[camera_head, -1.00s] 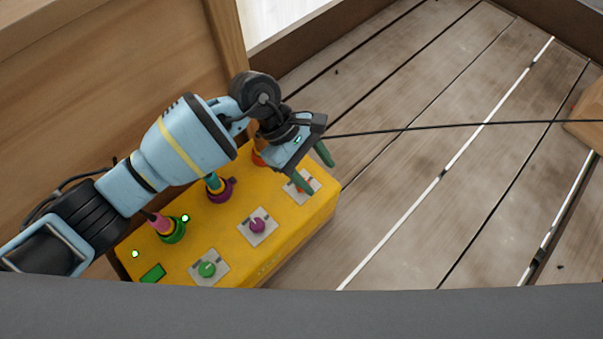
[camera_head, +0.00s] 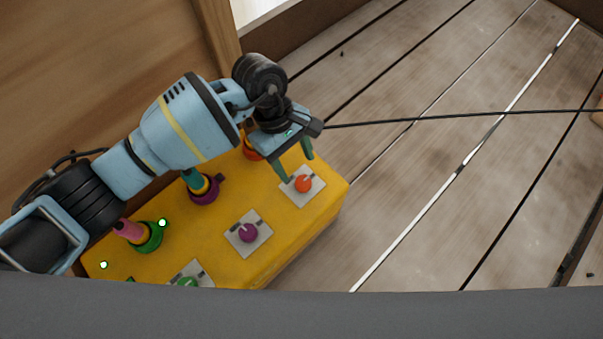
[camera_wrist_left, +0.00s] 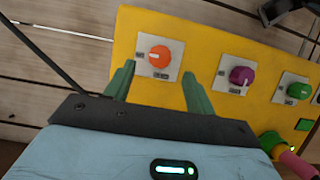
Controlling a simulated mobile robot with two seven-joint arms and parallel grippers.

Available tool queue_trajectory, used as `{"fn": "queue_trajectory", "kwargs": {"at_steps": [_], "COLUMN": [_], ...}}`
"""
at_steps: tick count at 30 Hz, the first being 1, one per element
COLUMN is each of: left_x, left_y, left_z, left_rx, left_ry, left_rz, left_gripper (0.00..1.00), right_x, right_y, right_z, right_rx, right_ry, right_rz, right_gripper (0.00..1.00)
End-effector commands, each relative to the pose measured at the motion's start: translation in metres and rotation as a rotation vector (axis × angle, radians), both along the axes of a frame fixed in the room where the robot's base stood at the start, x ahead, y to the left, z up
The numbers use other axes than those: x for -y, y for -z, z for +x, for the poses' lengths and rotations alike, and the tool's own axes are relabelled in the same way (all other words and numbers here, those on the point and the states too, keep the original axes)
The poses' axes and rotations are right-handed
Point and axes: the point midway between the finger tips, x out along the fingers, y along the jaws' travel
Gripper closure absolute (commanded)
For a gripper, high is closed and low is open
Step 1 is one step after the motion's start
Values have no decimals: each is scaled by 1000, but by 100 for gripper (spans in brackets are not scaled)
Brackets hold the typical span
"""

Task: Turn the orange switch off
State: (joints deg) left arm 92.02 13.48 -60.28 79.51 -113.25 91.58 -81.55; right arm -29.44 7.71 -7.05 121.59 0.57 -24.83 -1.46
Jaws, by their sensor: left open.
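The orange switch (camera_head: 303,183) is a round knob on a pale square plate at the right end of the yellow box (camera_head: 278,225). In the left wrist view the orange knob (camera_wrist_left: 159,57) sits between and just beyond the two green fingers. My left gripper (camera_head: 295,165) is open and empty beside the orange switch, on its upper-left side; I cannot tell if it touches. The plate's small dark markings are too small to read. My right gripper is not in view.
The box also bears a purple knob (camera_head: 248,232), a green knob (camera_head: 187,282) and several coloured posts, such as the pink one in a green ring (camera_head: 149,238). A wooden wall (camera_head: 90,70) stands at the left. A black cable (camera_head: 450,117) crosses above the plank floor.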

Motion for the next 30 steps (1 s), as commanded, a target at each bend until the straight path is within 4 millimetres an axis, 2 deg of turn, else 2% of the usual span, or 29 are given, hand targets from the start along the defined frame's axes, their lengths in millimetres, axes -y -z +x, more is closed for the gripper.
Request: {"fn": "queue_trajectory", "kwargs": {"at_steps": [3,9,15,22,23,30], "left_x": [5,13,15,15,15,15], "left_y": [21,44,52,52,52,52], "left_z": [-6,-13,-16,-16,-16,-16], "left_rx": [-6,-3,-3,-1,-1,-2], "left_ry": [1,-1,-1,-1,-1,-1], "left_rz": [0,-1,0,0,0,0], "left_gripper": [45,45,45,45,46,78], "right_x": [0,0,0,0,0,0], "right_y": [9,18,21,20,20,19], "right_z": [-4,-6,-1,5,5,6], "right_rx": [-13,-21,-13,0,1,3], "right_ry": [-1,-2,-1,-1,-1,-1], "right_rz": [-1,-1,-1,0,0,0], "right_gripper": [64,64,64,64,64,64]}}
